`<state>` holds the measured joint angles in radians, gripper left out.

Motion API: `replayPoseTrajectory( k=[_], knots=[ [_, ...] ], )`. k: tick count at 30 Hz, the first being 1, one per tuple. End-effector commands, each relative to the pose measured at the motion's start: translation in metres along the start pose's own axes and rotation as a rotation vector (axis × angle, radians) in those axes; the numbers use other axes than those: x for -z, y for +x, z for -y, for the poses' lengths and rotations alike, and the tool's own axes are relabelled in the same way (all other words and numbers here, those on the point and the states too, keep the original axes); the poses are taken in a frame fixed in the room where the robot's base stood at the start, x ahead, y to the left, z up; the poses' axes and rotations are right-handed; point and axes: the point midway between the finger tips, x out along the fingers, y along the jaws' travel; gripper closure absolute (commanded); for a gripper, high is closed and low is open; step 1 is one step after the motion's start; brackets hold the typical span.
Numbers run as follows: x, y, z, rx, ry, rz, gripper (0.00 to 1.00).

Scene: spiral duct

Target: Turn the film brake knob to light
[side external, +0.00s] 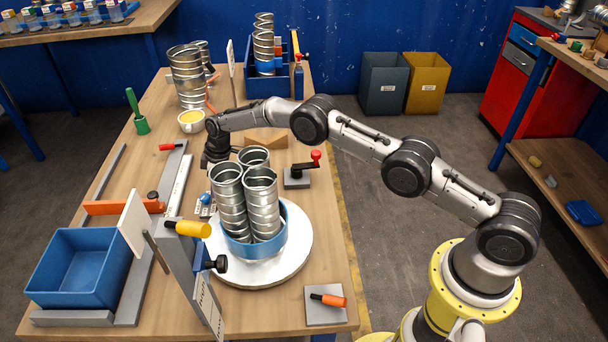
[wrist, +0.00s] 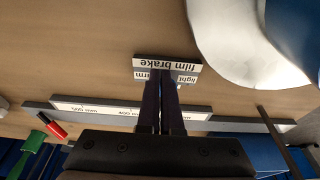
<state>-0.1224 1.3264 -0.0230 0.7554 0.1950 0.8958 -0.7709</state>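The film brake label plate (wrist: 167,68) lies on the table in the wrist view, upside down, with "light" on the right and "firm" on the left. In the side view a small blue knob (side external: 205,198) sits by the label, left of the duct tubes. My gripper (side external: 214,160) points down behind the tubes, seemingly above the knob. In the wrist view my gripper's two dark fingers (wrist: 162,74) are close together and cover part of the label. I see nothing held between them. The knob's pointer direction is hidden.
Tall spiral tubes (side external: 262,200) stand in a blue ring on a white turntable (side external: 298,258) close to my gripper. A ruled rail (wrist: 110,109) runs along the other side.

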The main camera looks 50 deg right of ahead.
Motion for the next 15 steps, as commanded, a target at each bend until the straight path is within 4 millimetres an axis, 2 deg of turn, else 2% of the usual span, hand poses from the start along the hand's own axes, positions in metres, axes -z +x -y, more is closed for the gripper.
replayPoseTrajectory(
  k=[11,15],
  knots=[
    [-0.005,-0.003,-0.002,-0.002,0.0,-0.006,1.0],
    [-0.002,-0.012,-0.003,-0.003,-0.001,-0.007,1.0]
  ],
)
